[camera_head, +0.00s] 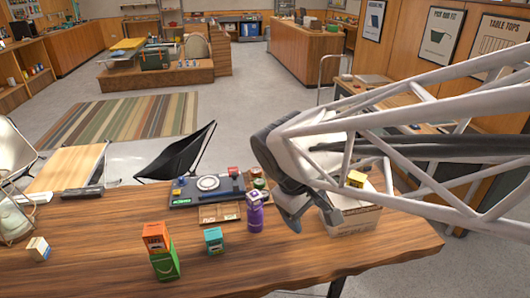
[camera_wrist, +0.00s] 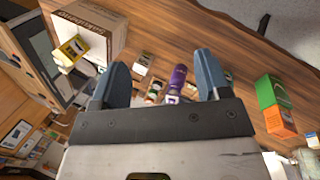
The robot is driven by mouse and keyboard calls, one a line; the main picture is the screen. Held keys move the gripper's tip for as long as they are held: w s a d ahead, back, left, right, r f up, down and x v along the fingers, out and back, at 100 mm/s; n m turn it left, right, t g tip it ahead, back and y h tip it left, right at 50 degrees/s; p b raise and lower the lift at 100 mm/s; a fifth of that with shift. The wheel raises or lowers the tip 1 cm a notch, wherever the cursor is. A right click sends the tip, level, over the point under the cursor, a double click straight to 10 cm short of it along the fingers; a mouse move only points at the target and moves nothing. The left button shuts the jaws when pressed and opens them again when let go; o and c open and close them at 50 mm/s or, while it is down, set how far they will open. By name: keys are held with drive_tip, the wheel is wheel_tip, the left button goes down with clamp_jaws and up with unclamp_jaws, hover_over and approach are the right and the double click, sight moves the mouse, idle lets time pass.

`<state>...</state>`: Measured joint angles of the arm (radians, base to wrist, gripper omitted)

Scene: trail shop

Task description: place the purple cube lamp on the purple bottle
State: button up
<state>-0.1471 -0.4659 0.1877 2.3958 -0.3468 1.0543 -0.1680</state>
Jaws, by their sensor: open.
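The purple bottle (camera_head: 255,217) stands upright on the wooden table, in front of the dark board, in the head view. In the wrist view the purple bottle (camera_wrist: 179,77) lies between the lines of my two fingers, nearer the right one. My gripper (camera_head: 312,217) is above the table, to the right of the bottle in the head view. In the wrist view my gripper (camera_wrist: 161,66) has its fingers wide apart with nothing seen held between them.
A teal box (camera_head: 214,240) stands left of the bottle, and a white-and-blue box (camera_head: 38,248) farther left. A carton (camera_head: 352,219) with a yellow cube (camera_head: 356,179) is at right. The table's front middle is clear.

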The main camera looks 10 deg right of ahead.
drive_tip(key=s+r+m+t+y, duration=0.2)
drive_tip(key=s+m+y, duration=0.1)
drive_tip(key=s+m, duration=0.2)
drive_tip(key=shift+s+d+r+m, duration=0.25)
drive_tip(key=shift+s+r+m, duration=0.15)
drive_tip(key=shift+s, duration=0.55)
idle(0.5)
